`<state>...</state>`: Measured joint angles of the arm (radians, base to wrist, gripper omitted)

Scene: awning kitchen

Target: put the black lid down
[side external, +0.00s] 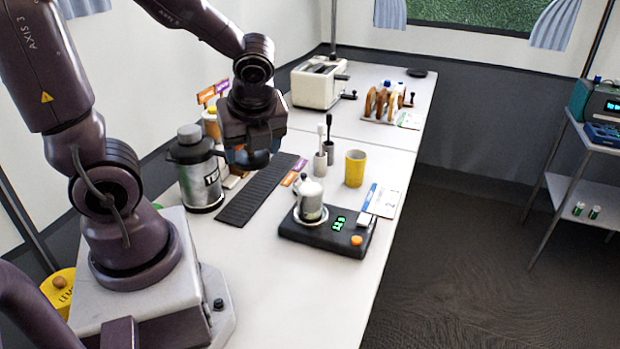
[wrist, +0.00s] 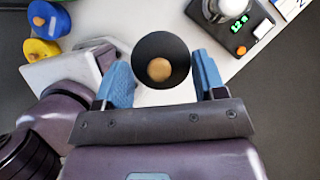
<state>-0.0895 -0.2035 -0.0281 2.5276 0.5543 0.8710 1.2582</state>
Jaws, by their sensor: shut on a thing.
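The black lid (wrist: 150,46) is round with a tan knob and lies between the two blue fingers of my gripper (wrist: 161,75) in the wrist view. My gripper is shut on it. In the side view my gripper (side external: 250,157) holds the dark lid (side external: 257,161) above the counter, just right of the grey metal canister (side external: 199,178) and near the far end of the ribbed black mat (side external: 262,190). The fingers partly hide the lid there. I cannot tell its exact height.
A black scale (side external: 327,236) carries a small silver pot (side external: 311,198). A yellow cup (side external: 355,168) and brush holders (side external: 320,164) stand behind it. A toaster (side external: 318,82) and toast rack (side external: 382,104) are at the back. The white counter (side external: 278,290) is bare at the front.

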